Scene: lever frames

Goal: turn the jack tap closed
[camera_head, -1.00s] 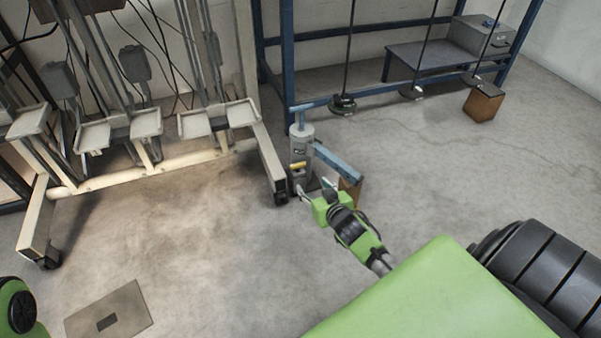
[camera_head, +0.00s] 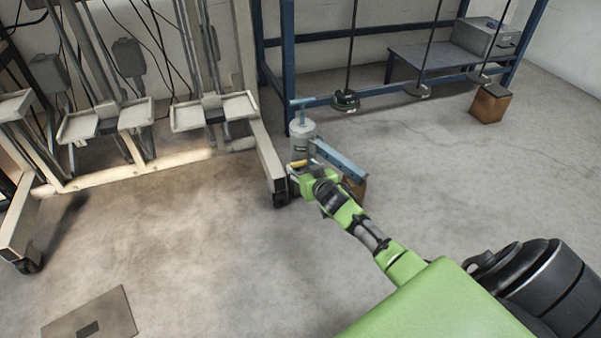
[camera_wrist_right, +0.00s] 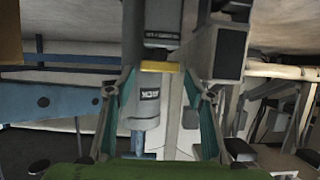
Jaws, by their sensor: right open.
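The jack (camera_head: 302,138) is a grey upright cylinder with a blue top piece, standing on the floor beside the cream frame's foot. Its tap (camera_head: 299,163) is a small yellow bar low on the jack's front. In the wrist view the jack (camera_wrist_right: 145,113) appears upside down, its yellow tap (camera_wrist_right: 160,67) lying crosswise between my fingertips. My right gripper (camera_head: 298,176) is at the tap in the head view, and its open fingers (camera_wrist_right: 160,76) are on either side in the wrist view. I cannot tell whether they touch it. My left gripper is out of view.
A blue beam (camera_head: 338,157) extends right from behind the jack, with a brown block (camera_head: 354,189) under it. The cream frame's leg (camera_head: 268,160) stands close on the left. A blue rack (camera_head: 287,60) is behind. Floor in front is clear except a flat plate (camera_head: 95,318).

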